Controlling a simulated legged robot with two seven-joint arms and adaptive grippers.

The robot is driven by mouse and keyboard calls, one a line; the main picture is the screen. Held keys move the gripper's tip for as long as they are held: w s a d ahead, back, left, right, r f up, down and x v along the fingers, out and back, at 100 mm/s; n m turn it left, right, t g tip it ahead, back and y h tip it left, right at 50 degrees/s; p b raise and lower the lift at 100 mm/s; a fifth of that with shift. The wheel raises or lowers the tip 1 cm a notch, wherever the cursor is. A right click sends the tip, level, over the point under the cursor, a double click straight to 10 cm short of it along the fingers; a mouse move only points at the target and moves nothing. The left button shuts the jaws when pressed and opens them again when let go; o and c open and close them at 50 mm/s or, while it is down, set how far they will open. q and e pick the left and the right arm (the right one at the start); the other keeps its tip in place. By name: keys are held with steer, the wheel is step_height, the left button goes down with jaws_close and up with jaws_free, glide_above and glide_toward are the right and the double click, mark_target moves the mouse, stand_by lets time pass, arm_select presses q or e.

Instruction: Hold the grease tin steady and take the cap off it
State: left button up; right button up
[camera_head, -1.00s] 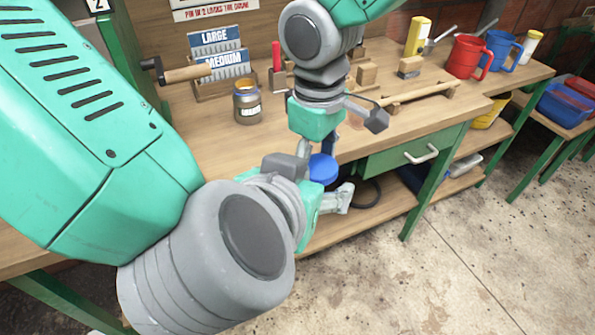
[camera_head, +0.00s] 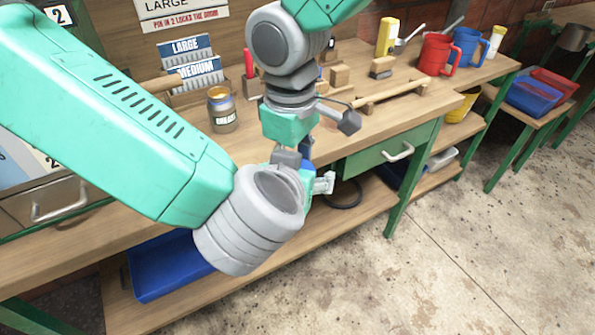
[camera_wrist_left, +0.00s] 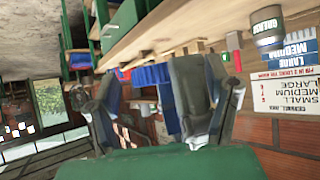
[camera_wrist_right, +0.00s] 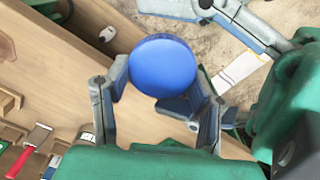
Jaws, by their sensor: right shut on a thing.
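The grease tin (camera_head: 222,110) stands upright on the workbench, its top uncovered and amber inside. It also shows at the upper right in the left wrist view (camera_wrist_left: 267,28). My right gripper (camera_wrist_right: 160,85) is shut on the round blue cap (camera_wrist_right: 162,62), clear of the tin. In the head view my right gripper (camera_head: 300,158) is over the bench's front edge, with the cap mostly hidden. My left gripper (camera_head: 325,184) is close in front of it; in the left wrist view its fingers (camera_wrist_left: 155,95) are apart with nothing gripped between them.
Size signs (camera_head: 195,62) stand behind the tin. A wooden rack (camera_head: 390,97), a yellow container (camera_head: 387,36), a red jug (camera_head: 436,54) and a blue jug (camera_head: 467,48) are farther right on the bench. A blue tray (camera_head: 165,265) is on the lower shelf.

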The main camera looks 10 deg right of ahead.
arm_select(q)
steer(key=c, duration=0.8)
arm_select(e)
steer(key=o, duration=1.4)
steer(key=shift+a, duration=0.1)
arm_select(q)
steer(key=shift+s+d, duration=0.1)
arm_select(e)
steer(key=shift+r, duration=0.1)
